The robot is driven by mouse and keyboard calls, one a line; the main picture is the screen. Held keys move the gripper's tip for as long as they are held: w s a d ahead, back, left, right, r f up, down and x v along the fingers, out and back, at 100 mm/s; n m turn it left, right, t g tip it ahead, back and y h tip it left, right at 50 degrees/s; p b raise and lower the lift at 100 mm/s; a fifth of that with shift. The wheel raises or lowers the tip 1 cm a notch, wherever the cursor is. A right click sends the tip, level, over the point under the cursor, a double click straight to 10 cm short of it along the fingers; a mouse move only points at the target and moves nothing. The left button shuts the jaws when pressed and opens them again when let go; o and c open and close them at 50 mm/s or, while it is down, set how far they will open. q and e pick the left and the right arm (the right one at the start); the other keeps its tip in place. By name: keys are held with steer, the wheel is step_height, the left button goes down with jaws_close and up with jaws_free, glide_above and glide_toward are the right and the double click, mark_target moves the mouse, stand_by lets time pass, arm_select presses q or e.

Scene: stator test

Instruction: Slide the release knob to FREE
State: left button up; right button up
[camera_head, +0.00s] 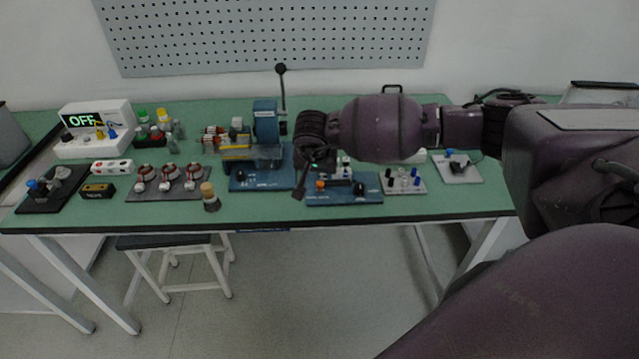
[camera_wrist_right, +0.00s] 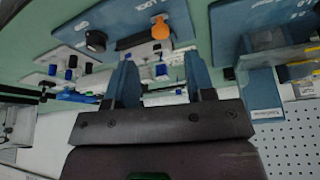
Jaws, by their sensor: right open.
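A blue fixture plate (camera_head: 345,199) stands near the table's front edge, with an orange knob (camera_head: 320,184) on its left and a black round knob (camera_head: 359,188) on its right. I cannot read a FREE mark. The orange knob (camera_wrist_right: 160,28) also shows in the right wrist view, beyond the fingertips; the black knob (camera_wrist_right: 95,40) is to its left. My right gripper (camera_head: 299,192) hangs just left of the orange knob in the head view. In the wrist view its two blue fingers (camera_wrist_right: 162,68) are apart, with nothing gripped. My left gripper is not in view.
Left of it is a blue press base (camera_head: 250,182) with an upright black-balled lever (camera_head: 281,85). A tray with copper coils (camera_head: 168,186) and a wooden-topped cylinder (camera_head: 210,198) are further left. A grey plate with pegs (camera_head: 408,190) stands to the right.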

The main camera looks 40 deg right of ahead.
mark_target(320, 184)
steer(key=x, duration=0.7)
steer(key=shift+w+f+b, duration=0.1)
steer(key=shift+f+b, duration=0.1)
steer(key=shift+b, duration=0.1)
steer(key=shift+c, duration=0.4)
jaws_close()
